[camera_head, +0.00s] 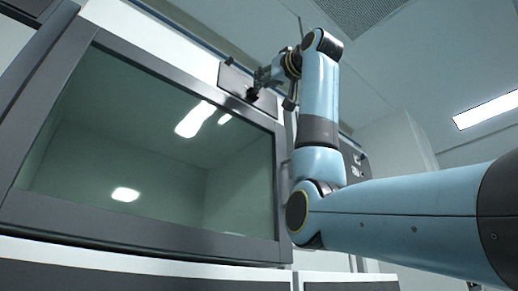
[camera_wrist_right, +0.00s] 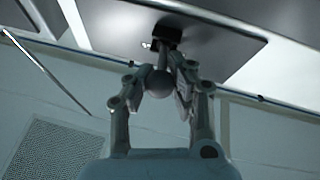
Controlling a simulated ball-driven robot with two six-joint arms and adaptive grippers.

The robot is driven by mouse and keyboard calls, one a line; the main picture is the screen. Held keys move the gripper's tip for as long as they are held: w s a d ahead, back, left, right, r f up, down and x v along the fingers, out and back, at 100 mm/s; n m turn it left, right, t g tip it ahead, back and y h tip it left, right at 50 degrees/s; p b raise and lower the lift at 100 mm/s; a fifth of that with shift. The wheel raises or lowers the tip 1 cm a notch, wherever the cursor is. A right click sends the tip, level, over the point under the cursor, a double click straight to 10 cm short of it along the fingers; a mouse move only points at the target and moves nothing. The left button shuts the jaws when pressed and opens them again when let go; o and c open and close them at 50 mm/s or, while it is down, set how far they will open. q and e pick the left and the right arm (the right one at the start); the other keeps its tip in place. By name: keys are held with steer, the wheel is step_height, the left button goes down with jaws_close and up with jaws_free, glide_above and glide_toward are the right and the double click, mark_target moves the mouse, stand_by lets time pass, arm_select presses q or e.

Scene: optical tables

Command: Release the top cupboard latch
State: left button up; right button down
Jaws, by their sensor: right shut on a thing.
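The top cupboard latch is a dark plate (camera_head: 236,80) at the upper right corner of the big glass-fronted cupboard (camera_head: 150,68). In the right wrist view, a black block (camera_wrist_right: 166,36) sits on the plate (camera_wrist_right: 225,45), with a dark round knob (camera_wrist_right: 157,82) below it. My right gripper (camera_head: 259,88) is at the plate in the head view. In the wrist view my right gripper (camera_wrist_right: 168,78) has its fingers closed around the knob. The fingers partly hide the contact and the link between knob and block. My left gripper is not in view.
The cupboard's glass front (camera_head: 150,140) looks flush in its dark frame. My right arm reaches up along the cupboard's right side. A ceiling vent (camera_head: 362,12) and a lit ceiling lamp (camera_head: 487,108) are overhead. The room right of the arm looks clear.

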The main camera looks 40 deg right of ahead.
steer(key=shift+w+d+r+n+g+y+p, duration=0.1)
steer(key=shift+d+n+g+y, duration=0.4)
steer(key=shift+n+y, duration=1)
steer(key=shift+w+d+f+n+g+y+p, duration=0.15)
steer(key=shift+d+n+g+y, duration=0.3)
steer(key=shift+y, duration=2)
steer(key=shift+w+d+r+n+g+y+p, duration=0.15)
steer(key=shift+d+n+g+y, duration=0.35)
steer(key=shift+n+y, duration=1.05)
steer(key=shift+d+m+y, duration=0.15)
steer(key=shift+m+y, duration=0.25)
steer(key=c, duration=1.6)
jaws_free()
steer(key=o, duration=0.5)
steer(key=shift+d, duration=0.2)
steer(key=shift+o, duration=0.2)
steer(key=shift+a, duration=0.15)
